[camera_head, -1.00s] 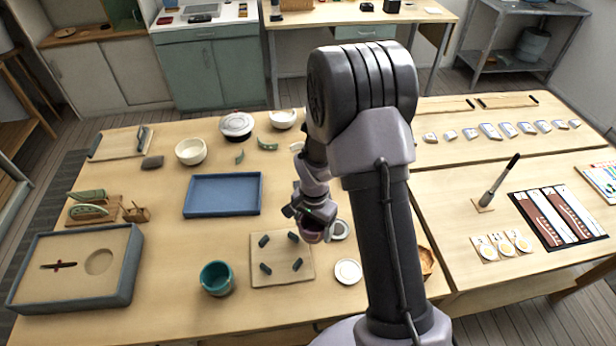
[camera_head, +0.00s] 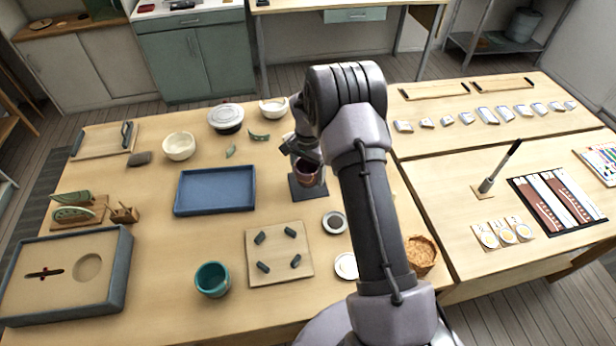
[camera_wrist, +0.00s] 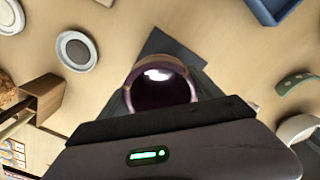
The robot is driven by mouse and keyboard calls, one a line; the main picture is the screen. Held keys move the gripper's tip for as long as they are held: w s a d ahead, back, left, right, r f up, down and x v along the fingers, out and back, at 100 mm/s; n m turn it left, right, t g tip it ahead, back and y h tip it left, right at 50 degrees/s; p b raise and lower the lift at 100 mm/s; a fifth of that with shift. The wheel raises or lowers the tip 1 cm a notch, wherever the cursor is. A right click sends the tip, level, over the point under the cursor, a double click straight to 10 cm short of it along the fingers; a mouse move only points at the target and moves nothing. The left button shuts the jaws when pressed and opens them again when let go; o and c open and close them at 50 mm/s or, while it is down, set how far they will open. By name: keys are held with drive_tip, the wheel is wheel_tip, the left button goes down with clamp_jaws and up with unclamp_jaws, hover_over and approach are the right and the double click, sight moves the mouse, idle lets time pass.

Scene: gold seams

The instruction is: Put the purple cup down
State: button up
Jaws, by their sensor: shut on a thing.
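The purple cup (camera_head: 307,173) is in my gripper (camera_head: 304,162), right of the blue tray in the head view. My gripper is shut on it. In the wrist view I look into the cup (camera_wrist: 160,86), with a bright glint inside. A dark grey square mat (camera_head: 309,192) lies under the cup on the table, and its corner (camera_wrist: 160,40) shows beyond the cup in the wrist view. I cannot tell whether the cup touches the mat.
A blue tray (camera_head: 178,208) lies left of the cup. A wooden board with several dark pegs (camera_head: 280,272) and a teal cup (camera_head: 212,279) are nearer. A small round dish (camera_head: 334,222) is close by. White bowls stand behind.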

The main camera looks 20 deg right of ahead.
drive_tip(key=shift+w+d+f, duration=0.1)
drive_tip(key=shift+w+d, duration=0.15)
drive_tip(key=shift+w, duration=0.3)
drive_tip(key=shift+w+f, duration=0.15)
drive_tip(key=shift+f+b, duration=0.8)
drive_tip(key=shift+f, duration=0.9)
drive_tip(key=o, duration=1.3)
drive_tip(key=shift+c, duration=0.2)
